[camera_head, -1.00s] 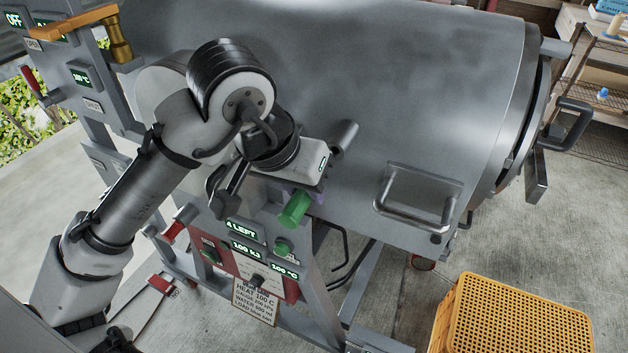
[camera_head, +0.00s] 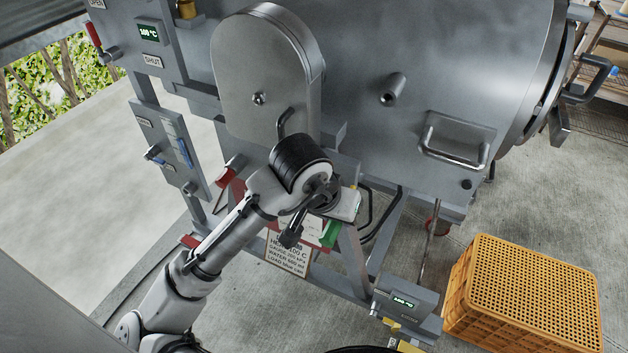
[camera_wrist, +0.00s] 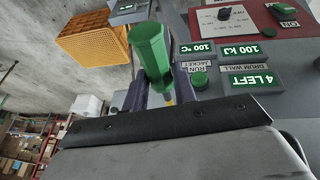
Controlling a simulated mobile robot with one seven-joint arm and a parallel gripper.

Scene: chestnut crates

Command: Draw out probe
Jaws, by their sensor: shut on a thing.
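My gripper (camera_wrist: 160,92) is shut on a green faceted handle (camera_wrist: 150,48), which stands out past the fingers in the wrist view. A small yellow part shows between the fingers; any stem behind is hidden, so I cannot tell whether this is the probe. In the head view the handle (camera_head: 331,233) is mostly hidden by my wrist, in front of the lower frame. A short round tube (camera_head: 395,88) sticks out of the large grey drum (camera_head: 370,45), apart from my gripper. No separate probe can be made out.
The control panel has displays, including "4 LEFT" (camera_wrist: 252,80), and a green button (camera_wrist: 199,80). A small box with a display (camera_head: 408,303) stands low on the right. A yellow crate (camera_head: 525,300) is on the floor. Open concrete lies left of the frame.

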